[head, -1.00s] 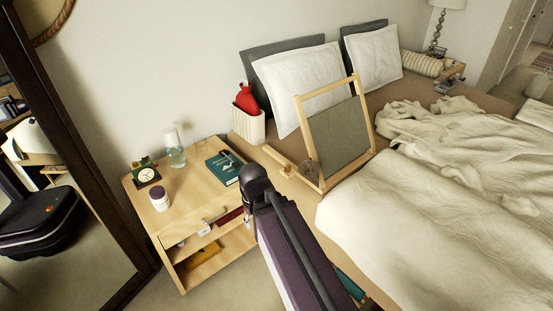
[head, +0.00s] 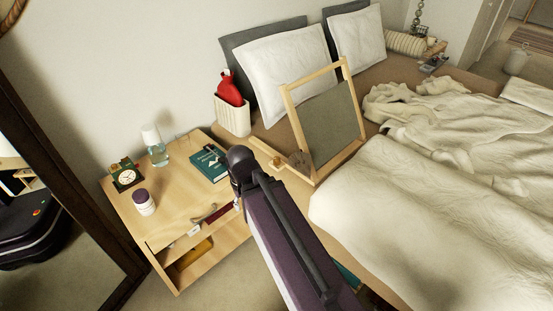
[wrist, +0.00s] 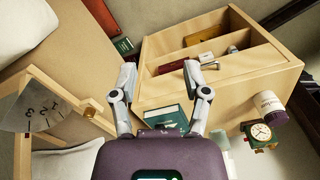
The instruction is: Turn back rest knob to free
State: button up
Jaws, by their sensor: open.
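The back rest (head: 330,120) stands tilted on the bed in front of the pillows, a light wood frame with a grey-green panel. In the wrist view the knob (wrist: 90,112) is at the left, next to the disc (wrist: 38,108) marked with numbers and lines. My gripper (wrist: 160,68) is open and empty, over the bedside table and to the right of the knob, apart from it. In the head view my arm hides the fingers.
The bedside table (head: 185,215) holds a teal book (head: 210,163), a clock (head: 126,175), a jar (head: 144,202) and a bottle (head: 155,146). A white holder with a red bottle (head: 232,105) stands behind the knob. A rumpled duvet (head: 400,215) covers the bed's right.

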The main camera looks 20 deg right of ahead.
jog(key=shift+o, duration=0.2)
jog(key=w+d+f+m+h+b, duration=0.1)
jog(key=w+d+m+h+b, duration=0.1)
jog(key=w, duration=0.5)
jog(key=w+d+f+m+h+b, duration=0.2)
jog(key=w+d+m, duration=0.3)
jog(key=w+m, duration=0.2)
jog(key=shift+m+h, duration=0.3)
jog(key=m+h+b, duration=0.4)
jog(key=m, duration=0.6)
send_near(276, 158)
jog(key=v, duration=0.3)
jog(key=shift+w+a+f+g, duration=0.1)
jog(key=shift+w+a+g, duration=0.15)
jog(key=shift+w+g, duration=0.05)
jog(key=shift+d+f, duration=0.1)
jog(key=b+x, duration=0.9)
jog(key=x, duration=0.4)
jog(key=shift+d+b, duration=0.3)
jog(key=shift+b, duration=0.05)
jog(key=shift+c, duration=0.2)
